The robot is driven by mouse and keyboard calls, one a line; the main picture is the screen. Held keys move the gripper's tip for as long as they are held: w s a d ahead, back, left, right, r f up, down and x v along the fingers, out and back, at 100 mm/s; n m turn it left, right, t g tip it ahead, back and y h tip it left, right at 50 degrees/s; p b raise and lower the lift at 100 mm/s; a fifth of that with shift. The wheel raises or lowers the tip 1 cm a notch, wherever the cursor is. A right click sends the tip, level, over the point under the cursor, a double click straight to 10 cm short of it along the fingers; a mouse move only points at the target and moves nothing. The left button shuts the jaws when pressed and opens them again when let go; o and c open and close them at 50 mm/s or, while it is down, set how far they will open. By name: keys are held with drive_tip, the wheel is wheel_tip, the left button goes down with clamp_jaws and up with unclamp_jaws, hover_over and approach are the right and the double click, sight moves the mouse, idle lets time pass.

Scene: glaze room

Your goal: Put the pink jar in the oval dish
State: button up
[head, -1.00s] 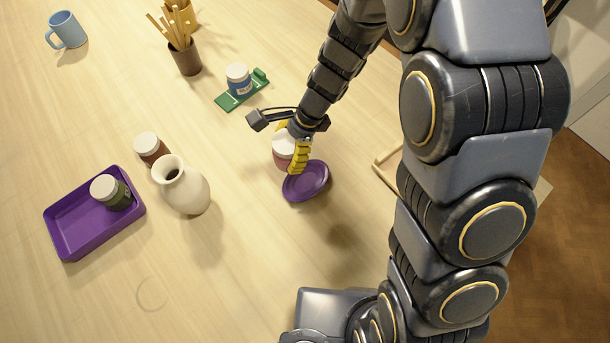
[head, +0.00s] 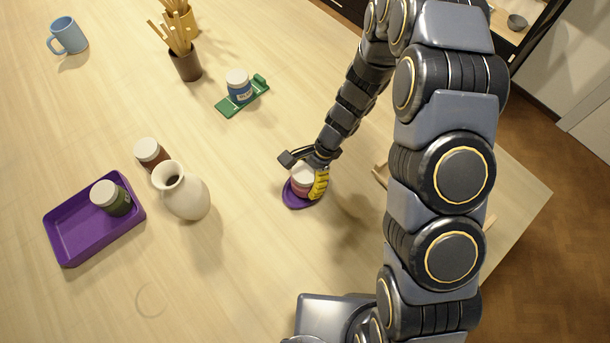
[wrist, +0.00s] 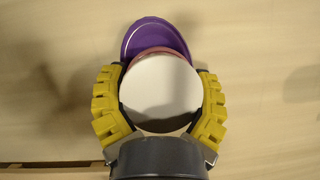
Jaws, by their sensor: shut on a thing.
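The pink jar (head: 302,186) has a white lid and is held between the yellow fingers of my gripper (head: 318,184). In the wrist view its white lid (wrist: 161,93) fills the space between both fingers, with a sliver of pink body above it. The purple oval dish (head: 291,200) lies on the table below the jar, partly hidden by the jar and gripper. The dish's far part (wrist: 155,36) also shows in the wrist view past the jar. The jar overlaps the dish in both views; I cannot tell whether it touches it.
A cream vase (head: 185,195), a brown jar (head: 150,152) and a purple tray (head: 70,235) holding a dark green jar (head: 112,199) stand to the left. A blue jar (head: 239,88) sits on a green stand (head: 260,84). The table between vase and dish is clear.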

drive_tip(key=shift+f, duration=0.35)
drive_tip(key=o, duration=1.2)
drive_tip(key=shift+c, duration=0.2)
drive_tip(key=shift+d+r, duration=0.1)
drive_tip(key=shift+r, duration=0.45)
drive_tip(key=v, duration=1.1)
drive_tip(key=s+d+r+n+h, duration=0.1)
drive_tip(key=s+d+r+n, duration=0.2)
drive_tip(key=s+r, duration=0.2)
drive_tip(key=s+d+r+n+h, duration=0.2)
drive_tip(key=s+r, duration=0.4)
drive_tip(key=s, duration=0.3)
drive_tip(key=s+d+r+n+t+h, duration=0.1)
drive_tip(key=s+d+r+n, duration=0.3)
drive_tip(key=s+r+n, duration=0.1)
drive_tip(key=shift+s+d+r+n, duration=0.3)
drive_tip(key=shift+s+n, duration=0.3)
drive_tip(key=shift+s, duration=0.35)
